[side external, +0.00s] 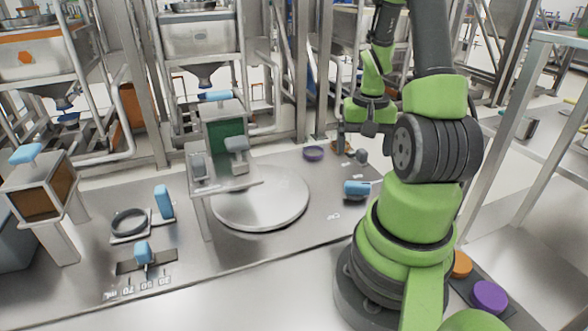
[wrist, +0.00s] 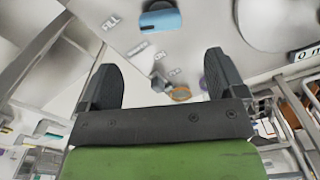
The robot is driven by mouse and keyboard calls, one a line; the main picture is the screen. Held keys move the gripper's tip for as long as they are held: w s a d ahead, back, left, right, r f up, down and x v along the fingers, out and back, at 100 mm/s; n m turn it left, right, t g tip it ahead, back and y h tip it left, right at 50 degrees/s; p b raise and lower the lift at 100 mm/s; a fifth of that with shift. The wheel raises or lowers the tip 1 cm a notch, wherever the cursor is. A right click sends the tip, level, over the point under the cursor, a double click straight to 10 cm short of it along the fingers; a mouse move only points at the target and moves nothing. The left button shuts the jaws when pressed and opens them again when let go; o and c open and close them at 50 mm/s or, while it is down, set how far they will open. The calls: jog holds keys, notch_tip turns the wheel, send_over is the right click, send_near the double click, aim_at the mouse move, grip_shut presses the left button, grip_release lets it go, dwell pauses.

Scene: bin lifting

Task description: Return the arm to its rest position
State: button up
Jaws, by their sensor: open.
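My gripper (side external: 351,148) hangs beside my green arm at the right of the side external view, above the far right part of the steel table (side external: 290,265). In the wrist view my gripper (wrist: 161,72) shows two black fingers spread wide apart. Nothing is between them. The gripper is apart from the blue-handled part (side external: 357,188) on the table below; a blue piece (wrist: 160,20) also shows at the top of the wrist view.
A round plate (side external: 260,198) lies mid-table. A purple ring (side external: 313,153) lies behind it. Orange (side external: 461,264) and purple (side external: 490,296) buttons sit right of my base.

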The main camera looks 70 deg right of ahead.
jog(key=w+a+r+n+t+h, duration=0.1)
jog(key=w+a+r+n+t, duration=0.25)
jog(key=w+a+r, duration=0.65)
jog(key=s+a+r+n+t+y, duration=0.1)
jog(key=s+a+r+n+t, duration=0.1)
jog(key=a, duration=0.5)
jog(key=s+a+r+n+t+y, duration=0.1)
jog(key=s+a+r+n+y, duration=0.1)
jog(key=s+a+r+n, duration=0.2)
jog(key=a+r, duration=0.3)
jog(key=shift+a+t, duration=0.2)
jog(key=shift+t, duration=0.15)
